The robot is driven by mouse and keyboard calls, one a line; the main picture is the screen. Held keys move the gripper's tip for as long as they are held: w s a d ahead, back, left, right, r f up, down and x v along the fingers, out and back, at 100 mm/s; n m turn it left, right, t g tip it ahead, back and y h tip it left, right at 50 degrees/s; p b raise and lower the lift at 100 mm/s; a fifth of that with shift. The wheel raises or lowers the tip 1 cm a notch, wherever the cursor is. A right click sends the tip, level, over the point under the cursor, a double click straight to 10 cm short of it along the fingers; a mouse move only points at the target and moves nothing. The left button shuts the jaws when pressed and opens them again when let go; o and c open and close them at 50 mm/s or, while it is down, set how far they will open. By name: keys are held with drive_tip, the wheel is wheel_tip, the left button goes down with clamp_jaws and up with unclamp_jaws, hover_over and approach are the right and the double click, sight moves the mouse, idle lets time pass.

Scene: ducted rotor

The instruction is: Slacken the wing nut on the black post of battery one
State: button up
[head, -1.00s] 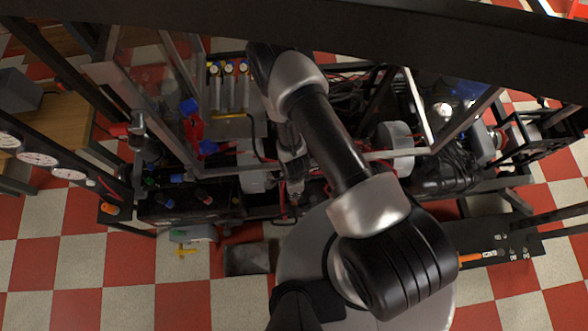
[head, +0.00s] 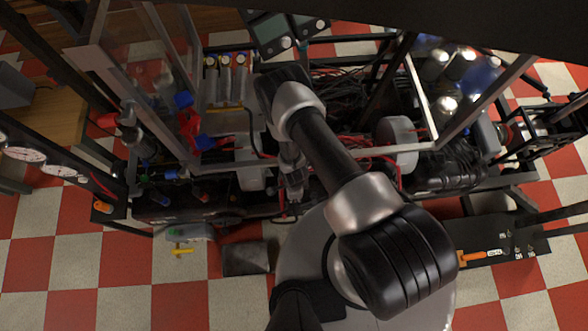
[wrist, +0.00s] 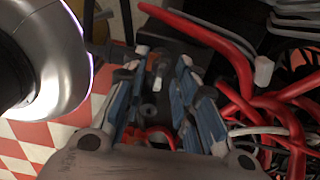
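My gripper (wrist: 160,82) is open in the wrist view, its two blue-padded fingers standing apart. Between and just beyond them is a dark block (wrist: 176,42), perhaps a battery; I cannot tell which one. A small grey upright piece (wrist: 148,110) shows in the gap, and I cannot tell whether it is the wing nut or a post. No clear wing shape can be made out. In the head view my gripper (head: 294,190) points down into the middle of the frame, and the spot below it is hidden in dark clutter.
Thick red cables (wrist: 215,45) and pale ones run close right of the fingers. In the head view, frame bars (head: 425,110), a grey drum (head: 397,142) and a dark box with coloured fittings (head: 180,205) crowd around my arm.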

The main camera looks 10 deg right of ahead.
drive_tip(key=shift+c, duration=0.6)
clamp_jaws()
drive_tip(key=shift+n, duration=0.3)
drive_tip(key=n+b, duration=0.1)
drive_tip(key=n, duration=0.3)
drive_tip(key=n+b, duration=0.1)
drive_tip(key=n, duration=0.4)
drive_tip(key=n+b, duration=0.1)
drive_tip(key=n, duration=0.4)
drive_tip(key=n+b, duration=0.1)
drive_tip(key=n, duration=0.5)
